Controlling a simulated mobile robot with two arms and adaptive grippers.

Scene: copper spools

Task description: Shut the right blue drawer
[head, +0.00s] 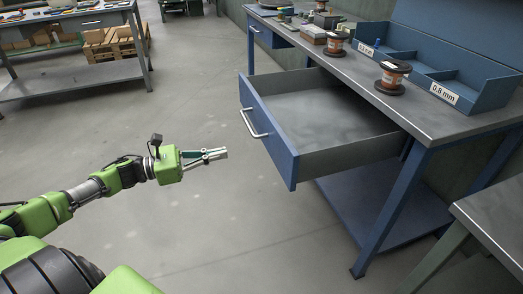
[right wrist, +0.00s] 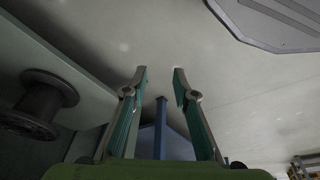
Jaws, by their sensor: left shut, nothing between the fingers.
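The right blue drawer (head: 268,132) is pulled far out from under the workbench in the head view. Its blue front carries a pale bar handle (head: 252,123), and its grey inside looks empty. My left gripper (head: 224,153) is shut and empty, in front of the drawer and to the left of its front panel, with a gap between them. Its fingertips point right toward the panel. My right gripper (right wrist: 161,71) shows only in the right wrist view; its fingers are apart with nothing between them. The drawer cannot be made out in that view.
The workbench top (head: 425,112) holds copper spools (head: 392,77) and a blue divided bin (head: 485,90). Another blue drawer (head: 271,36) farther along looks shut. A grey table (head: 500,215) stands at lower right. A dark spool (right wrist: 38,105) shows in the right wrist view. Floor left of the drawer is clear.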

